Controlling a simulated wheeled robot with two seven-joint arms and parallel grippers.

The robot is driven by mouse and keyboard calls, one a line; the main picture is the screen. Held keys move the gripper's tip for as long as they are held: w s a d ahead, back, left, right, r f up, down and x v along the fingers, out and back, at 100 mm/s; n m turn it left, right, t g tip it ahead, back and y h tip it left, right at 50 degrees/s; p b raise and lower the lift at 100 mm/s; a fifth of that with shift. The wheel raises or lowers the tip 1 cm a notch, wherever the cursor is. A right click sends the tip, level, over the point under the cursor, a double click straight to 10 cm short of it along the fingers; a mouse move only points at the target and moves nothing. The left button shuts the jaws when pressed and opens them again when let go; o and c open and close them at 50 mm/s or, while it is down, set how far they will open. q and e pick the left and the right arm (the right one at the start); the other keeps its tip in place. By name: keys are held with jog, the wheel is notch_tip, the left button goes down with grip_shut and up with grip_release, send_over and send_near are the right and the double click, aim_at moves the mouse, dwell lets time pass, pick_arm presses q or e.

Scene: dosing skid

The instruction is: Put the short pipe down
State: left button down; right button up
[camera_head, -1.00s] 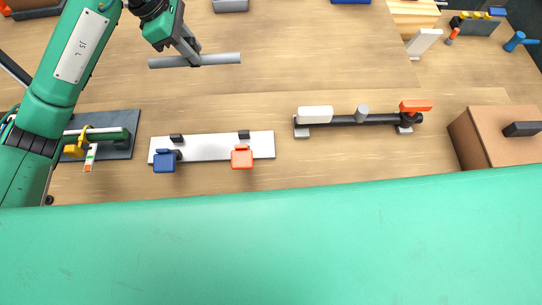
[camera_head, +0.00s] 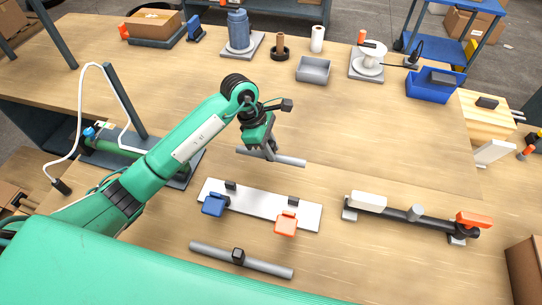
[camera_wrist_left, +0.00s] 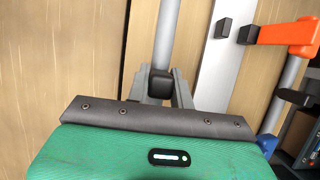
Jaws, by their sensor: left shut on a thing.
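My left gripper (camera_head: 268,152) is shut on the short pipe (camera_head: 291,161), a plain grey tube held roughly level behind the white plate (camera_head: 260,204). In the left wrist view the pipe (camera_wrist_left: 167,35) runs away from the fingers (camera_wrist_left: 160,88), with a dark block between them. Whether the pipe touches the table is hard to tell. The white plate carries a blue clamp (camera_head: 214,204), an orange clamp (camera_head: 286,224) and black blocks. My right gripper is not in view.
A grey pipe with a black block (camera_head: 240,257) lies in front of the plate. A dark pipe assembly (camera_head: 410,215) stands at right. A grey tray (camera_head: 313,70) and blue bin (camera_head: 434,86) are farther back.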

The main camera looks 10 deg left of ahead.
pick_arm(q)
jog(key=shift+f, duration=1)
notch_tip(320, 180, down, 3)
jog(key=shift+f+p, duration=0.15)
jog(key=shift+p, duration=0.3)
jog(key=shift+f, duration=0.1)
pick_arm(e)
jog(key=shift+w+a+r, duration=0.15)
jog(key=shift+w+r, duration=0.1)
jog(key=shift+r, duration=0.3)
pick_arm(q)
jog(key=shift+f, duration=0.15)
jog(key=c, duration=1.2)
grip_release()
jog(key=shift+c, duration=0.2)
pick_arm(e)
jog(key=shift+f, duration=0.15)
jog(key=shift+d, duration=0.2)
